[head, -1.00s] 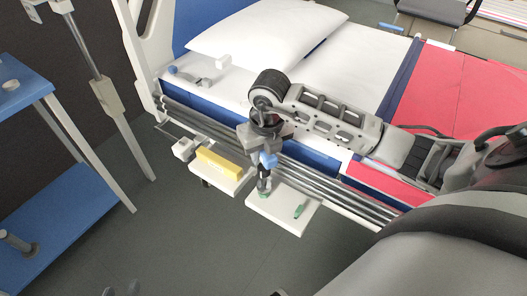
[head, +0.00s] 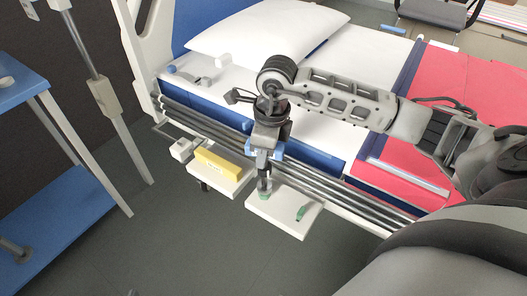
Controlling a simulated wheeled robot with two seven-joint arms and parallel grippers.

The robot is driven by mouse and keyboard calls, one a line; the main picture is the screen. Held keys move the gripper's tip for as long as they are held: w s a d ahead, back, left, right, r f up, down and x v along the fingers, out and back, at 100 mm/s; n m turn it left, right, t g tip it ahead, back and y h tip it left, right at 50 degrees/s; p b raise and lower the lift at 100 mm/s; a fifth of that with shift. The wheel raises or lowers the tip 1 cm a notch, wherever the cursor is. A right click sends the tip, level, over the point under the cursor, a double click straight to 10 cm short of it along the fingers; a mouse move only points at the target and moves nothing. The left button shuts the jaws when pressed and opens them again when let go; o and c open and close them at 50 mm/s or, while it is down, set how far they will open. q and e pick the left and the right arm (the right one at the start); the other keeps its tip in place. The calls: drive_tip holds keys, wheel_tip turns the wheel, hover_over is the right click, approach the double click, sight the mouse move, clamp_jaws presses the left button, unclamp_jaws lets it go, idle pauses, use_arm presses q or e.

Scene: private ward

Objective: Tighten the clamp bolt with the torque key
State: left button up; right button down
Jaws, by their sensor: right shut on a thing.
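My right gripper (head: 264,172) points straight down beside the bed rail and is shut on a slim dark tool, which I take to be the torque key. The fingers largely hide it. Blue parts show at both sides of the gripper. Below the fingertips is a small green piece (head: 263,196) on a white plate (head: 284,222); whether the tool touches it I cannot tell. A second green piece (head: 302,212) lies on the same plate. A white block (head: 181,149) sits by the rail at the left. I cannot tell which part is the clamp bolt. My left gripper is not in view.
A blue trolley (head: 60,215) and a pole (head: 120,130) stand at the left. The floor in front is clear.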

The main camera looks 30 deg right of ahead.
drive_tip(key=shift+f, duration=0.1)
drive_tip(key=shift+f+b, duration=0.75)
idle(0.3)
drive_tip(key=shift+f+b, duration=0.5)
drive_tip(key=shift+f, duration=0.1)
